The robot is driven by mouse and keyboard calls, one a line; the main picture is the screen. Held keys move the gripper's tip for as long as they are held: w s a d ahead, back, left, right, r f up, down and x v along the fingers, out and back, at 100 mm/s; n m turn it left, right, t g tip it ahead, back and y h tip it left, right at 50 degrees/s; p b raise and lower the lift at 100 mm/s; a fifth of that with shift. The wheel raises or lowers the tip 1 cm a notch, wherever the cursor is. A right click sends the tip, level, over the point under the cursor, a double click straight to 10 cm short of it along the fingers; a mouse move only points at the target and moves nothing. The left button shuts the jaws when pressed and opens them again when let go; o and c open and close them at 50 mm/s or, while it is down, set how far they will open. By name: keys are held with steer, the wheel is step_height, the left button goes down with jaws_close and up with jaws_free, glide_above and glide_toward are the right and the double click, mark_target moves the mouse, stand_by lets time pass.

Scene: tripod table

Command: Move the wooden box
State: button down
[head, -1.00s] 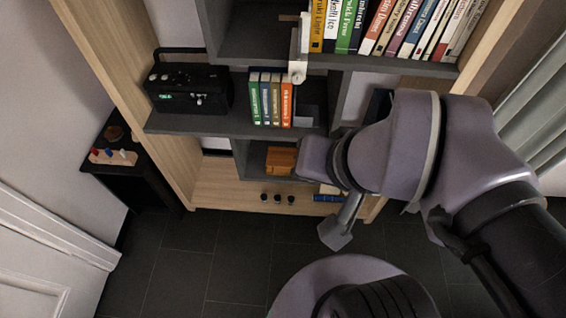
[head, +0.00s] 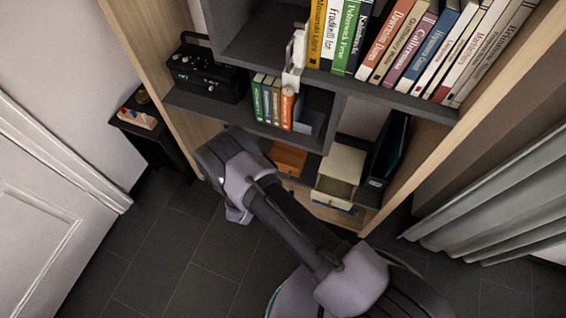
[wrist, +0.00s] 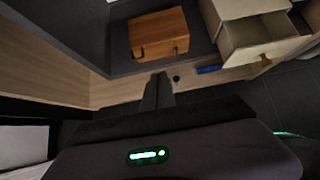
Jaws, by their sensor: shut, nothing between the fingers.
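The wooden box (head: 288,158) is orange-brown and sits on a low dark shelf (head: 268,143), partly hidden behind my arm in the head view. In the wrist view the wooden box (wrist: 158,30) shows whole near the top, with small dark fittings on its front. My gripper (wrist: 158,88) is shut and empty, in front of the box and below it in the picture, apart from it. In the head view my arm hides the fingertips, or they are too unclear to tell.
A cream box with an open drawer (head: 337,176) stands right of the wooden box, beside a dark binder (head: 387,150). Small books (head: 273,101) and a black radio (head: 208,74) are on the shelf above. A small black side table (head: 150,133) stands left. The floor is clear.

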mark_target(282, 165)
steer(key=b+x, duration=0.2)
steer(key=x, duration=0.2)
steer(key=r+b+x, duration=0.1)
steer(key=b+x, duration=0.1)
steer(key=x, duration=0.2)
steer(key=w+b+x, duration=0.1)
steer(key=b+x, duration=0.1)
steer(key=x, duration=0.2)
steer(key=shift+w+d+r, duration=0.15)
steer(key=shift+d, duration=0.1)
steer(key=shift+w+d+r+b, duration=0.2)
steer(key=shift+w+b, duration=0.15)
steer(key=shift+w, duration=0.2)
steer(key=shift+d, duration=0.1)
